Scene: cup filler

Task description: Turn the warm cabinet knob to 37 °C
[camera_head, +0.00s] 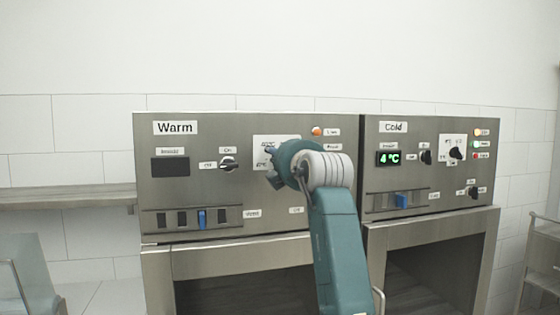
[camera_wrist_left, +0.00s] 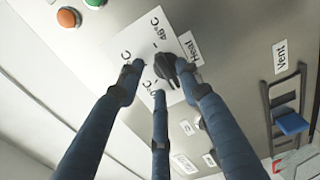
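The warm cabinet (camera_head: 200,128) has a brushed metal panel marked "Warm". Its black temperature knob (camera_wrist_left: 166,68) sits on a white dial plate with °C marks, seen in the wrist view. In the head view the plate (camera_head: 262,139) is partly covered by my left gripper (camera_head: 272,168), and the knob is hidden. In the wrist view the three fingers of the left gripper (camera_wrist_left: 157,80) are spread around the knob. The right-hand finger is very close to it; I cannot tell whether it touches. There is a gap to the left-hand finger. My right gripper is not in view.
The warm panel has a dark display (camera_head: 170,167), an on/off knob (camera_head: 228,164), an orange light (camera_head: 316,131) and a blue slider (camera_head: 202,217). The cold cabinet (camera_head: 430,126) stands at right, its display (camera_head: 389,158) reading 4 °C. A shelf (camera_head: 65,198) is at left.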

